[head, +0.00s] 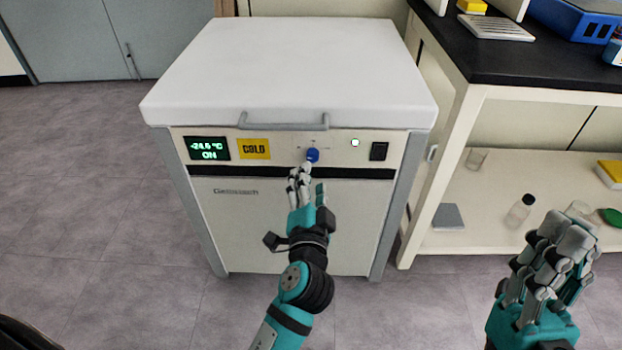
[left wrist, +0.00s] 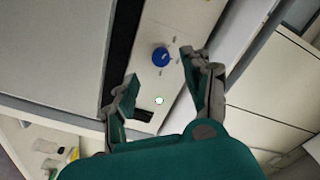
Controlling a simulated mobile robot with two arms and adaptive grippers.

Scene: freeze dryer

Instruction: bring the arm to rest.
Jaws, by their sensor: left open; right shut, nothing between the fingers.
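My left gripper (head: 302,175) is in front of the freeze dryer's front panel, just below the blue knob (head: 312,155). In the left wrist view the left gripper (left wrist: 158,84) has its two fingers spread apart, with nothing between them. The blue knob (left wrist: 161,57) shows beyond the fingertips there, and I cannot tell whether a finger touches it. My right gripper (head: 562,245) is at the lower right, shut and empty, in front of the bench's lower shelf.
The white freeze dryer (head: 290,70) has its lid down, with a handle (head: 283,124) at the front. Its display (head: 208,149) reads -24.6 °C and ON. A black-topped bench (head: 520,60) stands at the right, with bottles and glassware on its lower shelf. The floor (head: 90,200) at the left is clear.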

